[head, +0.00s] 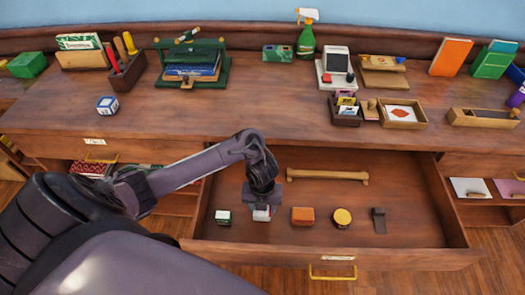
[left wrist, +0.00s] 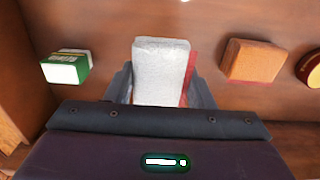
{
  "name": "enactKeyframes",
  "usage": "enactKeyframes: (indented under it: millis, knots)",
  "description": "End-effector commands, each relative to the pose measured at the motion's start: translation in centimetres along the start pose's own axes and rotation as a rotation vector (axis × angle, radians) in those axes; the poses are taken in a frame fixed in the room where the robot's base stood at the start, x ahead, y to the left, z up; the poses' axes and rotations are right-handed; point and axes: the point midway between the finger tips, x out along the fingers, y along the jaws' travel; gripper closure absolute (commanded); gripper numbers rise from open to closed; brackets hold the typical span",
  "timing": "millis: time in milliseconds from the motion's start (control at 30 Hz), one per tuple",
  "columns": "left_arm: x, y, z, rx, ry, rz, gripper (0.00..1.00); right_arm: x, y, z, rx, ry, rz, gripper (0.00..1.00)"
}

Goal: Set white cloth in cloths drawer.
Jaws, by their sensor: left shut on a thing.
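My left gripper (head: 262,207) reaches down into an open wooden drawer (head: 290,250). It is shut on a small white, rough-textured, block-like thing that I take for the white cloth (head: 261,214). In the left wrist view the white cloth (left wrist: 160,75) stands between the two fingers (left wrist: 160,90), with a red part or thing showing along its right side. I cannot tell whether it touches the drawer floor. My right gripper is not in view.
In the drawer are a green-and-white box (head: 223,217), an orange-brown block (head: 303,216), a yellow round tin (head: 342,217), a dark grey piece (head: 379,220) and a wooden bar (head: 327,175). Red patterned cloth-like items (head: 88,168) lie at left. The desktop (head: 260,105) holds several objects.

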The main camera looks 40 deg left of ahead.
Motion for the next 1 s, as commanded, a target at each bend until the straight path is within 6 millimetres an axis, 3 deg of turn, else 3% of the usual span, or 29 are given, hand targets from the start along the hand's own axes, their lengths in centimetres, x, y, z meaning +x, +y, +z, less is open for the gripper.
enactKeyframes:
  millis: [400,833,867,1000]
  knots:
    - [4.7,0.0,0.0,0.000,0.000,0.001,0.73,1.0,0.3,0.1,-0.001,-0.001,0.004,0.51]
    - [5.4,0.0,0.1,0.001,-0.002,0.001,0.73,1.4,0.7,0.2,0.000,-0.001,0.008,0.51]
    - [5.3,0.0,0.1,0.001,-0.002,0.001,0.49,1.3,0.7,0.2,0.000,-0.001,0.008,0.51]
    - [5.2,0.0,0.1,0.000,-0.002,0.001,0.31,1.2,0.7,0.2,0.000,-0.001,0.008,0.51]
